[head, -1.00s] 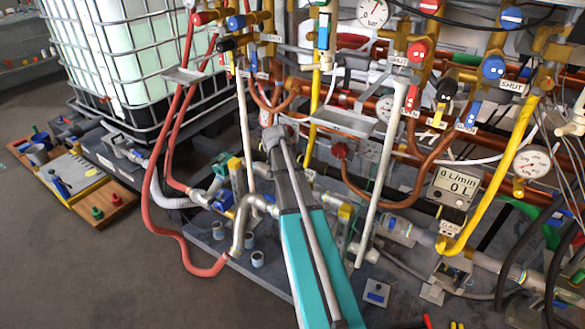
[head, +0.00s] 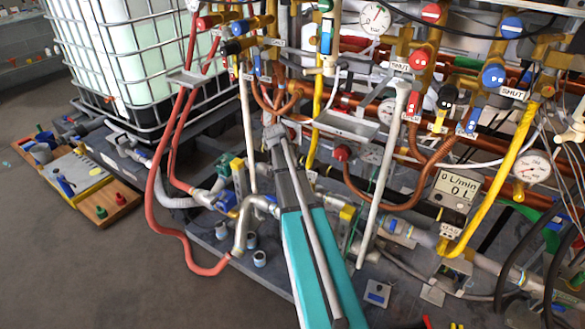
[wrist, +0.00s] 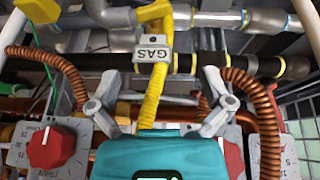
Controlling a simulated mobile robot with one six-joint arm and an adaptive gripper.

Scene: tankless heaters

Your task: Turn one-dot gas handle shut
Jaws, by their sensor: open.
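In the wrist view my gripper (wrist: 160,105) is open, its two grey fingers spread either side of a yellow gas hose (wrist: 150,100). Nothing is held between them. A white GAS tag (wrist: 153,55), upside down in this view, hangs just beyond the fingertips. Beyond it is a yellow fitting (wrist: 156,14); I cannot tell whether this is the gas handle, and no dot mark is readable. In the head view my teal and grey arm reaches up among the pipes, near a yellow gas pipe (head: 315,110); the fingers cannot be made out there.
Copper corrugated hoses (wrist: 268,130) and red dials (wrist: 52,147) flank the gripper. In the head view, a second yellow pipe (head: 510,175), a white pipe (head: 385,170) and a grey shelf (head: 348,125) crowd the right. A caged white tank (head: 130,50) stands left; floor is clear front left.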

